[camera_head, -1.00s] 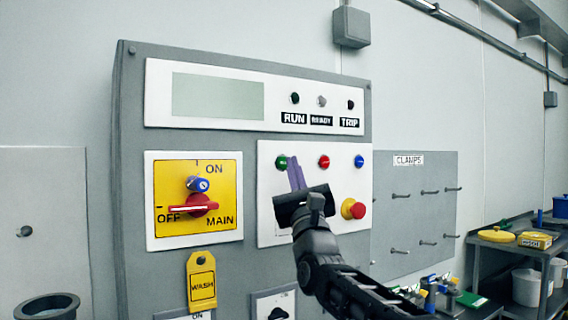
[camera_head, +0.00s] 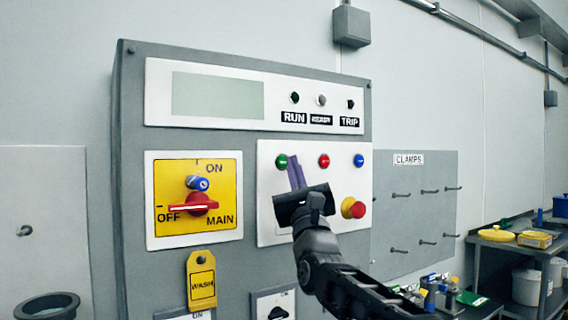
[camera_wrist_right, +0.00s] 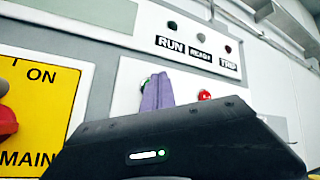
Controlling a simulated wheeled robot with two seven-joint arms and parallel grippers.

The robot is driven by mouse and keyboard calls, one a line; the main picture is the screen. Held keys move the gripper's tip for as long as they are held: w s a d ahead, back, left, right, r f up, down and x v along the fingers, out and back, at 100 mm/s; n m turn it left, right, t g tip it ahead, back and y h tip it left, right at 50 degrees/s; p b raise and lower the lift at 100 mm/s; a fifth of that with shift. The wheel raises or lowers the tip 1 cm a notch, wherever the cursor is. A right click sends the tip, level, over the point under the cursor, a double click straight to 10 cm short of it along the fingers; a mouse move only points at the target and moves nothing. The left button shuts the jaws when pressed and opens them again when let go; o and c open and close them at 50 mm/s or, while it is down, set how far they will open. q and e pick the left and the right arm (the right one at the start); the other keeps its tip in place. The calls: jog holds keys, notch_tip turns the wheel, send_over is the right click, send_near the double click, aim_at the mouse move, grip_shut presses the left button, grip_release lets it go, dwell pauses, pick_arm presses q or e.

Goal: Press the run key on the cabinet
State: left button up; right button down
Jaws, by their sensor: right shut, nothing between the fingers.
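The grey cabinet (camera_head: 140,110) fills the middle of the head view. Its white key panel (camera_head: 335,155) carries a green key (camera_head: 281,161), a red key (camera_head: 324,161), a blue key (camera_head: 359,161) and a red knob on a yellow base (camera_head: 353,208). None of the keys bears a readable label. My right gripper (camera_head: 296,167) is shut and empty, its purple fingers pointing up just right of and below the green key. In the right wrist view the fingers (camera_wrist_right: 158,92) partly cover the green key (camera_wrist_right: 145,82). I cannot tell whether they touch it. My left gripper is out of view.
The display panel (camera_head: 253,130) above has dark RUN, READY and TRIP lamps. A yellow main switch (camera_head: 170,221) with a red handle sits left, a WASH tag (camera_head: 201,281) below it. A CLAMPS board (camera_head: 435,200) and a shelf of items stand right.

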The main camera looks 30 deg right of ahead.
jog(key=shift+w, duration=0.1)
dwell(0.7)
jog(key=shift+w, duration=0.35)
jog(key=shift+w, duration=0.35)
dwell(0.8)
jog(key=shift+b, duration=0.4)
jog(key=shift+s+b, duration=0.75)
jog(key=shift+b, duration=0.25)
